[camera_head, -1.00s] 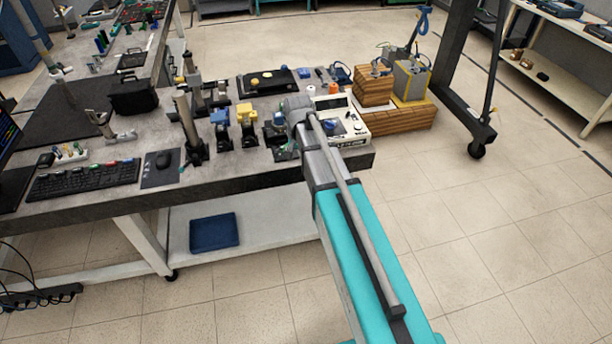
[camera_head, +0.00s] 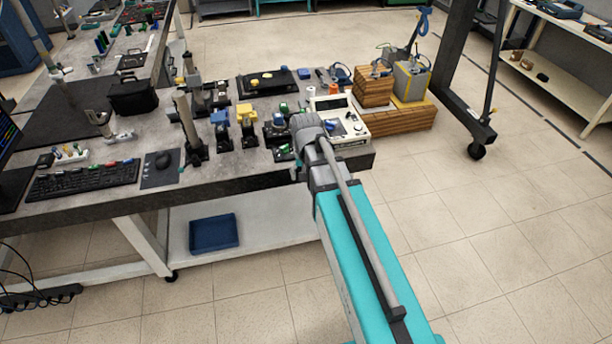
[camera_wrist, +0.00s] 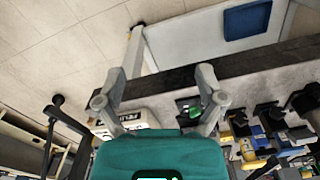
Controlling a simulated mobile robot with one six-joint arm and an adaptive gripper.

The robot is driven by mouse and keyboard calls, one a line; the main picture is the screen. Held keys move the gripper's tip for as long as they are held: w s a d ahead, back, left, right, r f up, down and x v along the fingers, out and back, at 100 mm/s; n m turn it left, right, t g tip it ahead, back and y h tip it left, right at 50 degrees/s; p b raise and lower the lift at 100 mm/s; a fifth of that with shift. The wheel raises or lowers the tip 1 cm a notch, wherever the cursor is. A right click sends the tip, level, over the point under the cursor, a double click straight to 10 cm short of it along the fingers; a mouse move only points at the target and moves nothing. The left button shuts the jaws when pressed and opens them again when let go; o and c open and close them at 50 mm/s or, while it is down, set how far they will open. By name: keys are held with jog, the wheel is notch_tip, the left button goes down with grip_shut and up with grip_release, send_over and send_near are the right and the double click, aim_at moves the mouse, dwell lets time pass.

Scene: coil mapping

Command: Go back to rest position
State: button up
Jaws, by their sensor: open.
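My arm reaches from the bottom of the head view up to the front edge of the workbench (camera_head: 100,203). Its turquoise link (camera_head: 365,250) is in front and its grey wrist (camera_head: 308,130) is by the bench's right end. My gripper (camera_wrist: 160,78) shows in the wrist view with its two grey fingers wide apart and nothing between them. The bench's dark front edge (camera_wrist: 172,84) lies behind the fingers. In the head view the fingers are mostly hidden by the arm.
A white meter (camera_head: 353,130) stands close to my wrist, with wooden blocks (camera_head: 400,118) behind it. A blue tray (camera_head: 214,233) lies on the lower shelf.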

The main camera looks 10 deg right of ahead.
jog(key=s+n, duration=0.3)
jog(key=s, duration=0.6)
